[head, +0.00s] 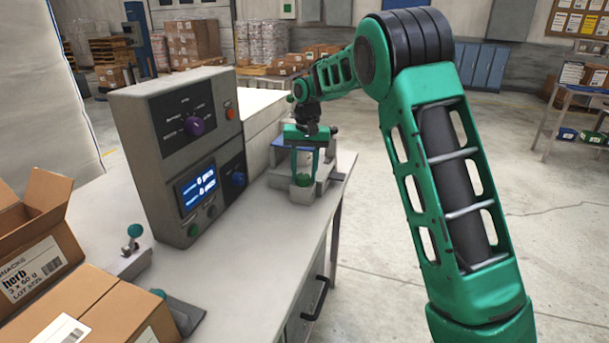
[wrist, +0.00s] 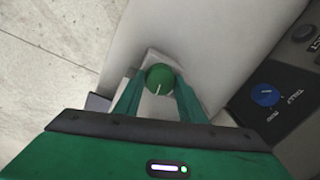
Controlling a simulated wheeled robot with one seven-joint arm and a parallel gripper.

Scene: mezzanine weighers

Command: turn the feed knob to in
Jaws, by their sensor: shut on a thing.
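A round green knob (wrist: 159,77) with a white pointer line sits on a small pale block. In the wrist view the pointer line runs toward the bottom edge, toward my gripper's body. My gripper (head: 304,175) points down over this block, and its two green fingers are closed on the knob from both sides, as the wrist view also shows. The green knob (head: 303,180) is partly visible between the fingertips in the head view. No label for it can be read, so I cannot tell by name that it is the feed knob.
A grey control box (head: 170,170) stands left of my gripper, with a purple knob (head: 194,126), a lit display (head: 198,187) and a blue knob (wrist: 265,95). Cardboard boxes (head: 75,305) fill the bench's near left. The bench (head: 255,270) is bare in front.

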